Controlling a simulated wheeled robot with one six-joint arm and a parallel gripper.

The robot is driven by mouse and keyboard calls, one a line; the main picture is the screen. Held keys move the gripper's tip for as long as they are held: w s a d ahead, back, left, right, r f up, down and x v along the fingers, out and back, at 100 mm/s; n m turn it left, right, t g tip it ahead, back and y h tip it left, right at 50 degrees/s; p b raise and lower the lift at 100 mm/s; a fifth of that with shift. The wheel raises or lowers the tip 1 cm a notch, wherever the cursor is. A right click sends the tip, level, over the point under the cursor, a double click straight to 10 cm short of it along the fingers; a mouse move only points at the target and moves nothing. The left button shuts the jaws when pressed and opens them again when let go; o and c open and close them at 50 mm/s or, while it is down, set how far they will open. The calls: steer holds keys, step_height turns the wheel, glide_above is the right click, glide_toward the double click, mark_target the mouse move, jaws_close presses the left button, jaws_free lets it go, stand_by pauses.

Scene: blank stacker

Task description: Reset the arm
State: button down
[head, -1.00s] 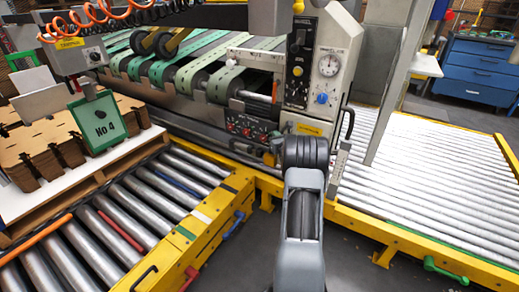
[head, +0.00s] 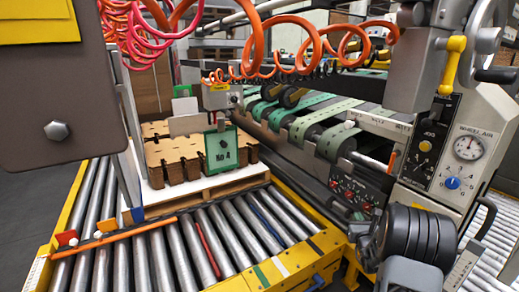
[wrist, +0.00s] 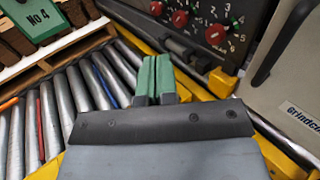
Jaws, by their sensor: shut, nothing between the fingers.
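My gripper (wrist: 155,80) shows in the wrist view with its two green fingers together and nothing between them. It is over the yellow frame edge, beside the roller conveyor and in front of the machine's panel of red knobs. In the head view my arm (head: 412,240) is at the lower right, in front of the machine; the gripper's fingers are not visible there.
A roller conveyor (head: 190,245) carries a pallet with stacked brown blanks (head: 168,158) and a green "No 4" sign (head: 221,150). The machine (head: 480,130) stands close by at right. Orange coiled hoses (head: 300,45) hang above. A dark panel (head: 60,100) fills the upper left.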

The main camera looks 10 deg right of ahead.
steer(key=a+r+n+g+y+p, duration=0.1)
steer(key=a+r+n+y+p, duration=0.85)
steer(key=a+r, duration=0.65)
steer(key=s+a+r+n+g+y+p, duration=0.25)
steer(key=s+a+r+n+g, duration=0.2)
steer(key=a+n, duration=0.25)
steer(key=s+a+r+n+g+y+p, duration=0.2)
steer(key=s+a+r+n+g+p, duration=0.1)
steer(key=s+a+r+n+g, duration=0.25)
steer(key=s+r+n+g+h+p, duration=0.2)
steer(key=s+r+n+h+p, duration=0.7)
steer(key=s+n+p, duration=0.5)
steer(key=s+r+n, duration=0.1)
steer(key=r+n, duration=0.1)
steer(key=shift+s+d+n+g, duration=0.2)
steer(key=shift+s+n+g, duration=0.1)
steer(key=shift+s, duration=0.1)
